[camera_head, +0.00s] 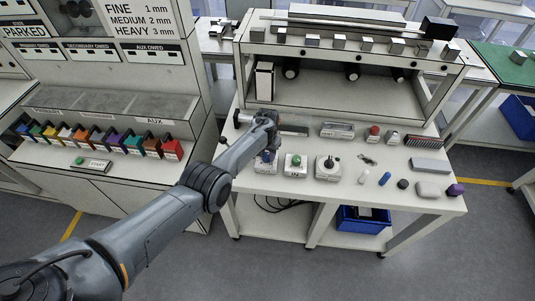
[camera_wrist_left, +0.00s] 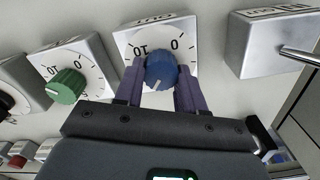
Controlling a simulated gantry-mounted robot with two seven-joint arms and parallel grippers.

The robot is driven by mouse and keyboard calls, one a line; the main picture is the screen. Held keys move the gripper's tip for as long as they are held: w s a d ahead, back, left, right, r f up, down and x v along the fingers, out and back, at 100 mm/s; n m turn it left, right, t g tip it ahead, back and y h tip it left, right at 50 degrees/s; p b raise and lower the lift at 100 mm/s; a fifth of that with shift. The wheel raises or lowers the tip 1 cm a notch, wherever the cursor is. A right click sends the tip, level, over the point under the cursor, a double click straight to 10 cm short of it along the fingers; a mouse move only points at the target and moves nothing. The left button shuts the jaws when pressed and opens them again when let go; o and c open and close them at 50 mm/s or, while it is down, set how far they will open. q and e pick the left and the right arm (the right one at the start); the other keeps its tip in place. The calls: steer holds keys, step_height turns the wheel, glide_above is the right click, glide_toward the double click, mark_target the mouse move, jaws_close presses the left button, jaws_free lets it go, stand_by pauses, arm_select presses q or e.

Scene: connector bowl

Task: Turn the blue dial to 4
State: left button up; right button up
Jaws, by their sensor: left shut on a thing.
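The blue dial (camera_wrist_left: 161,70) sits on a white square plate marked 0 and 10, seen upside down in the left wrist view. My left gripper (camera_wrist_left: 160,78) is shut on the dial, with one purple-grey finger on either side. The dial's white mark shows near the bottom, slightly left of centre; the number it points at is partly hidden, so I cannot read it exactly. In the head view the left gripper (camera_head: 268,146) reaches down over the blue dial (camera_head: 265,156) at the left end of the bench, partly covering it. The right gripper is not in view.
A green dial (camera_wrist_left: 66,86) on its own plate is beside the blue one, and it also shows in the head view (camera_head: 296,160). A box with a metal lever (camera_wrist_left: 270,42) is on the other side. Small parts lie on the right of the bench (camera_head: 340,196).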

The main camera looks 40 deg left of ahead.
arm_select(q)
steer(key=n, duration=0.6)
steer(key=shift+a+n, duration=0.1)
steer(key=shift+n, duration=0.2)
steer(key=n+b, duration=0.1)
steer(key=n, duration=0.2)
steer(key=shift+s+n, duration=0.1)
steer(key=shift+n, duration=1.4)
steer(key=o, duration=1.1)
steer(key=shift+c, duration=0.2)
steer(key=shift+r, duration=0.1)
